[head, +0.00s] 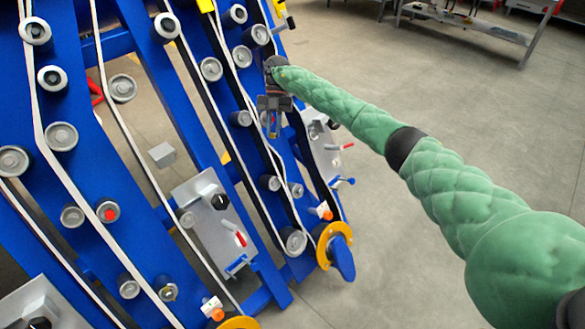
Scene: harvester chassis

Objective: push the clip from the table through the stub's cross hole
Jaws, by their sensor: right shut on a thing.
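My right gripper (273,128) is at the end of the green-sleeved arm, in front of the blue chassis plate at upper middle. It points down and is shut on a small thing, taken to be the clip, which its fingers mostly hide. The blue chassis (185,85) fills the left half, with several round grey rollers and stubs on it. I cannot tell which one is the stub with the cross hole, and no hole can be made out at this size. My left gripper is not in view.
Grey plates with red-handled levers (205,215) stand out from the chassis, and one is just below right of my gripper. A grey workbench (480,25) stands at the back right. The floor between is clear.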

